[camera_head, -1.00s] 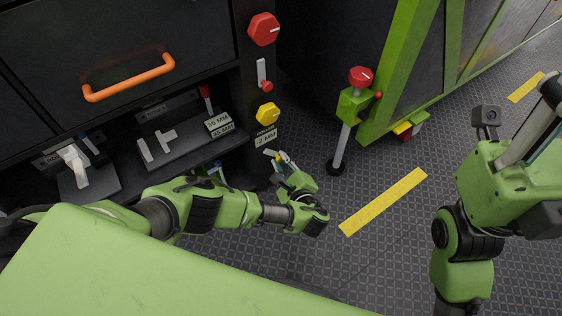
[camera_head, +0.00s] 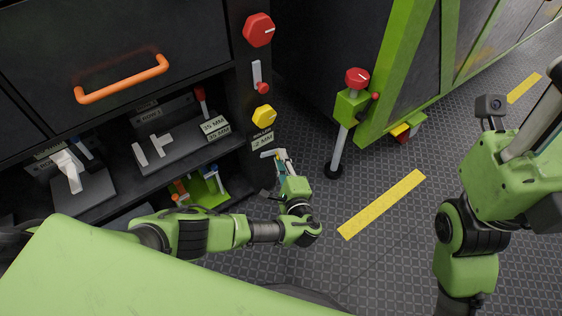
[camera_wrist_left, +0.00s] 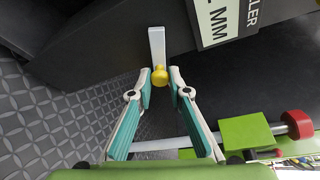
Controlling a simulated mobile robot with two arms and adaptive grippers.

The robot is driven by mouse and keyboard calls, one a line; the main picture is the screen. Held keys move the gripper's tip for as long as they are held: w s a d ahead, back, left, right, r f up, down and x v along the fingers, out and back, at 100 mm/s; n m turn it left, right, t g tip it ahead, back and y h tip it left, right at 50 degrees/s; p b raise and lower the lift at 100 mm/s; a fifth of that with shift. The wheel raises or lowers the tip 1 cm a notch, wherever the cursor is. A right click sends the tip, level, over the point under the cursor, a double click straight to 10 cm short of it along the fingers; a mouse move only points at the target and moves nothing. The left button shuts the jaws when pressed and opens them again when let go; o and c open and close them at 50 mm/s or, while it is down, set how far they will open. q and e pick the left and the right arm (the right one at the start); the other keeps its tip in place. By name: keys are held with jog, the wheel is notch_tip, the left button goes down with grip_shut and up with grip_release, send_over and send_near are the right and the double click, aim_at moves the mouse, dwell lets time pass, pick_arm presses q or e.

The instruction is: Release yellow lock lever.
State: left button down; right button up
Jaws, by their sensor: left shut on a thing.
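The yellow lock lever is a pale bar (camera_wrist_left: 157,45) with a round yellow knob (camera_wrist_left: 160,76) at its end, on the dark cabinet side under the "MM" label. In the left wrist view my left gripper (camera_wrist_left: 161,82) has its two teal-padded fingers on either side of the knob, shut on it. In the head view the left gripper (camera_head: 281,156) is low at the cabinet's right corner, below the yellow hexagonal knob (camera_head: 264,116). The lever's knob is hard to make out there. Of my right arm only links show, at the right; its gripper is not in view.
A red hexagonal knob (camera_head: 258,30) and a small red-tipped lever (camera_head: 260,76) are above on the cabinet corner. A green post with a red knob (camera_head: 357,78) stands to the right. A green tray (camera_head: 203,190) is on the lower shelf.

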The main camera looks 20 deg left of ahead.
dwell(0.3)
pick_arm(q)
jog(key=c, duration=1.9)
grip_release()
jog(key=shift+s+d, duration=0.1)
jog(key=shift+s, duration=0.05)
jog(key=v, duration=0.7)
jog(key=shift+s, duration=0.15)
